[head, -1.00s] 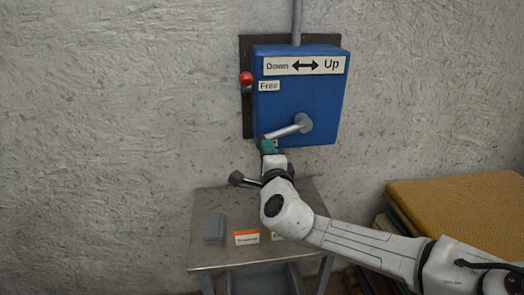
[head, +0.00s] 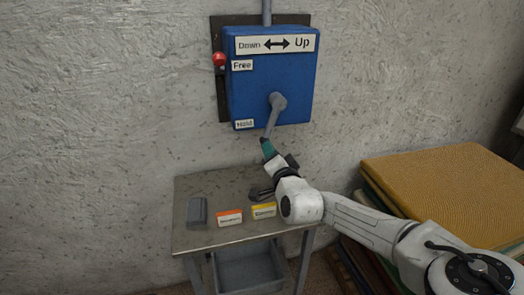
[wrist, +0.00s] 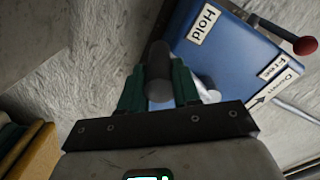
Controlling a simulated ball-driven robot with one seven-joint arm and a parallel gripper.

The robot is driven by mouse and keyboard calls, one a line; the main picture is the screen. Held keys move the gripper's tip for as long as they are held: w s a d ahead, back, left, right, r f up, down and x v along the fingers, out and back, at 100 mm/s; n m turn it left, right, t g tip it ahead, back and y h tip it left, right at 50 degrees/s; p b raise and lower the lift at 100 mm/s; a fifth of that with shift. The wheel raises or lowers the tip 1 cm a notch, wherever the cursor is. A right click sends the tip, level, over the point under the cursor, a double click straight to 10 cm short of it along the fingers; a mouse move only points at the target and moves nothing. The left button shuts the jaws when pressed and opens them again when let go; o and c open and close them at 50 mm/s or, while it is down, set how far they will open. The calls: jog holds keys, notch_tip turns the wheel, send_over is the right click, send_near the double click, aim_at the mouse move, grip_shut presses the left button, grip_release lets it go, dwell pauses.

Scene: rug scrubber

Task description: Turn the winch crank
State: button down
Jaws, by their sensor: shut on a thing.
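The blue winch box (head: 255,75) is mounted on the wall, with a "Down–Up" arrow sign (head: 277,44) on its top. The grey crank (head: 272,115) hangs from its hub, pointing down and slightly left. My gripper (head: 267,148) is at the crank's lower end. In the wrist view my green fingers (wrist: 158,92) are shut around the dark crank handle (wrist: 158,62). The red lever knob (head: 219,60) is at the box's left side, beside the "Free" label (head: 242,65). The "Hold" label (head: 244,124) is at the lower left.
A metal table (head: 190,242) stands below the winch, close under my wrist. It bears a grey block (head: 197,211), an orange-labelled box (head: 229,217) and a yellow-labelled box (head: 264,211). A grey bin (head: 250,270) is beneath. Folded rugs (head: 450,195) are stacked at right.

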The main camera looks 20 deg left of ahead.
jog(key=shift+w+d+f+n, duration=0.2)
jog(key=shift+w+d+n, duration=0.35)
jog(key=shift+d+n, duration=0.25)
jog(key=shift+w+d+f+n, duration=0.15)
jog(key=shift+w+d+n, duration=0.4)
jog(key=shift+d+n, duration=0.25)
jog(key=c, duration=0.8)
grip_release()
jog(key=shift+s, duration=0.15)
jog(key=p+v, duration=0.5)
jog(key=v, duration=0.5)
jog(key=shift+s+d, duration=0.2)
